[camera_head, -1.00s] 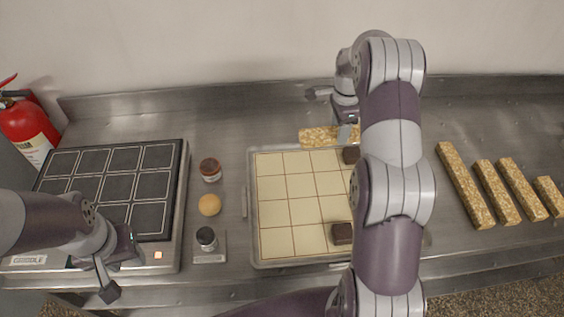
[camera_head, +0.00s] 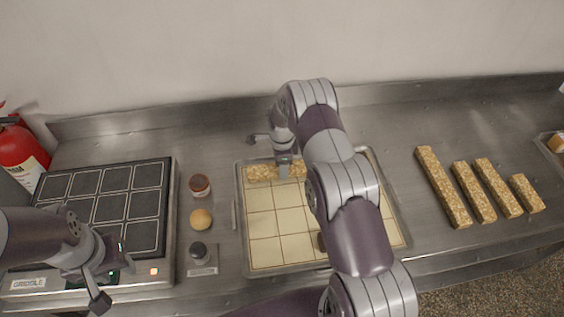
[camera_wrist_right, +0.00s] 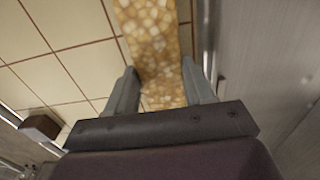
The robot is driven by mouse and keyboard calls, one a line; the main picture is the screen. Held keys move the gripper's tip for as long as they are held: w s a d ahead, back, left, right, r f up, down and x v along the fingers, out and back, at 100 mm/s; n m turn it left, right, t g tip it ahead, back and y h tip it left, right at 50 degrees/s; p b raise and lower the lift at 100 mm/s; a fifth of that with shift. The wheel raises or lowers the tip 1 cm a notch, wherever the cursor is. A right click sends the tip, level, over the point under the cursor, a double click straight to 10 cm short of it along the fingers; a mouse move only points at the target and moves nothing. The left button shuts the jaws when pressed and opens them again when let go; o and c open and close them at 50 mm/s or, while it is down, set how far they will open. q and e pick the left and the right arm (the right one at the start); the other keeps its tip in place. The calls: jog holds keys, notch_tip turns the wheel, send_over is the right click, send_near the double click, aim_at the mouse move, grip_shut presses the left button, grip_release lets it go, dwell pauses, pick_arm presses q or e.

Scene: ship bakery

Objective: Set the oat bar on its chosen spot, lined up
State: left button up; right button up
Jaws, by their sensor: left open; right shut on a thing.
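The oat bar (camera_head: 262,173) is a long golden block, held lengthwise along the back row of the gridded tray (camera_head: 240,240), at its back left. My right gripper (camera_head: 286,168) is shut on it from above. In the right wrist view the oat bar (camera_wrist_right: 150,25) runs between the two fingers (camera_wrist_right: 161,88). I cannot tell whether the bar touches the tray. My right arm hides part of the tray's right side and the bar's right end. My left gripper (camera_head: 106,275) is open and empty by the griddle's front edge.
A dark brown block (camera_wrist_right: 40,127) lies on the tray, mostly hidden in the head view. Several oat bars (camera_head: 443,187) lie to the right. A fire extinguisher (camera_head: 20,148) is far left.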

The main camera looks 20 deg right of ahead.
jog(key=shift+a, duration=0.1)
jog(key=shift+f+b, duration=0.2)
jog(key=shift+b, duration=0.1)
jog(key=o, duration=1.2)
jog(key=shift+r, duration=0.1)
